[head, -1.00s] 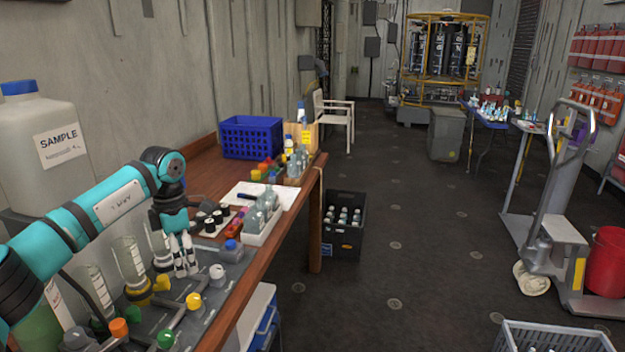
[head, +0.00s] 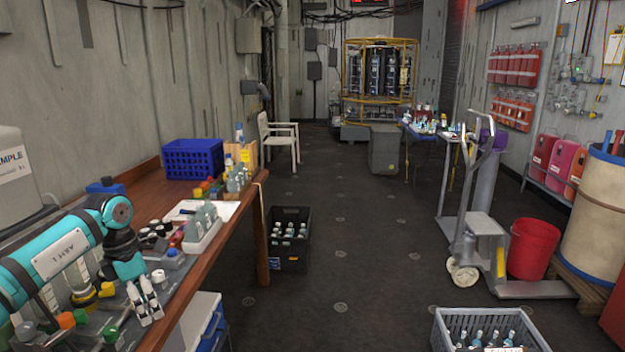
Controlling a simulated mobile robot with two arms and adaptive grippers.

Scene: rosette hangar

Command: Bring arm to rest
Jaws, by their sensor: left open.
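My left gripper (head: 146,299) is at the lower left in the head view. It hangs from the teal arm, fingers pointing down, apart and with nothing seen between them. Whether the fingers touch anything below cannot be told. My right gripper is not in view.
On the table stand a blue basket (head: 193,159) and a white rack of bottles (head: 203,236). A black crate (head: 287,258) sits beside the table. A grey crate (head: 440,330) of bottles is at the front right. A pallet truck (head: 485,235) stands at right. The middle floor is clear.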

